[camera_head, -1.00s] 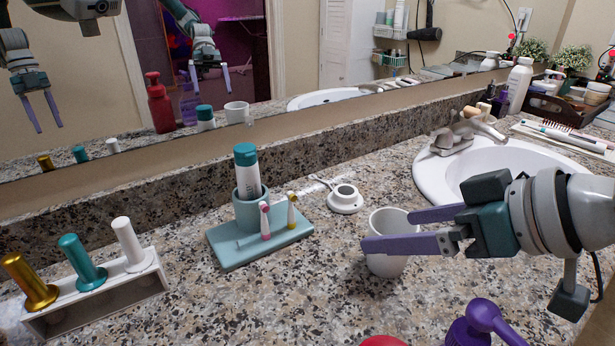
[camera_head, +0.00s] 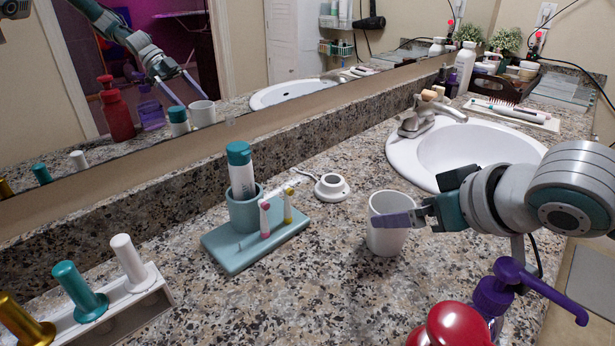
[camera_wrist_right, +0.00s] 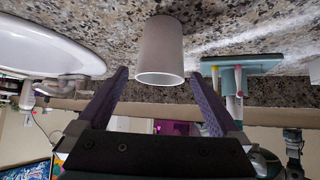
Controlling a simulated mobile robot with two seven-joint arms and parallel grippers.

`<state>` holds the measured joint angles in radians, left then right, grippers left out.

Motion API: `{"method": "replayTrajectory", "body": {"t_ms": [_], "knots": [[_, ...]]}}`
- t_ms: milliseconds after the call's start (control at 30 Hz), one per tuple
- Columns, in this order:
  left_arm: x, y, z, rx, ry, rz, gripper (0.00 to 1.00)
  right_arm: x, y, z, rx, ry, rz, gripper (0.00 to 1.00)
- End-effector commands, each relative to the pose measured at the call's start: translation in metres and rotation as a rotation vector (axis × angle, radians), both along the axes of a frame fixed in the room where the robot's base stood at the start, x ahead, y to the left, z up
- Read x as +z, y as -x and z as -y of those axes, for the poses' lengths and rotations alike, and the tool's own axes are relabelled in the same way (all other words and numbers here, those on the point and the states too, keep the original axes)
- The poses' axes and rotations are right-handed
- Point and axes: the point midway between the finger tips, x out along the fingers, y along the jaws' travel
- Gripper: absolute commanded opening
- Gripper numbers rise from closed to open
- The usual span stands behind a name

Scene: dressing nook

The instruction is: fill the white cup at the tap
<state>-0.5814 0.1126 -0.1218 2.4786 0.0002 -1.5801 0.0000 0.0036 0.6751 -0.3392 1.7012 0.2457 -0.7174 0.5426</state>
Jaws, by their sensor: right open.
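The white cup (camera_head: 387,240) stands upright on the granite counter, in front of the sink. My right gripper (camera_head: 408,214) reaches in from the right at the cup; one purple finger crosses the cup's near side, and the other finger is hidden in the head view. In the right wrist view, the cup (camera_wrist_right: 160,50) appears between the two open, spread fingers (camera_wrist_right: 158,74), with a gap on each side. The tap (camera_head: 437,108) stands at the back left of the white sink basin (camera_head: 400,155). My left gripper is out of view.
A red-topped bottle (camera_head: 455,328) and a purple pump bottle (camera_head: 497,292) stand close below my right arm. A teal toothbrush stand (camera_head: 232,262) and small white holder (camera_head: 332,187) sit left of the cup. A mirror (camera_head: 230,60) lines the back.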

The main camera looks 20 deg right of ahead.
Motion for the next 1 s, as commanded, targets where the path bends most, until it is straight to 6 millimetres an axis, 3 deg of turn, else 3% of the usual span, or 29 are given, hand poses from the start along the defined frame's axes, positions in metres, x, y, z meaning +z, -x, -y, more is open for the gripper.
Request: {"method": "replayTrajectory", "body": {"t_ms": [333, 667, 1000], "knots": [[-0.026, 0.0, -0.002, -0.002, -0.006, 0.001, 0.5, -0.036, -0.037, 0.0, -0.001, -0.001, 0.0, 1.0], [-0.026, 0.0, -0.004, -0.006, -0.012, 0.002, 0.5, -0.038, -0.042, 0.0, 0.001, -0.001, 0.0, 1.0], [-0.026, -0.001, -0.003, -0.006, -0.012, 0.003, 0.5, -0.038, -0.042, 0.0, 0.0, 0.0, 0.0, 0.62]]}}
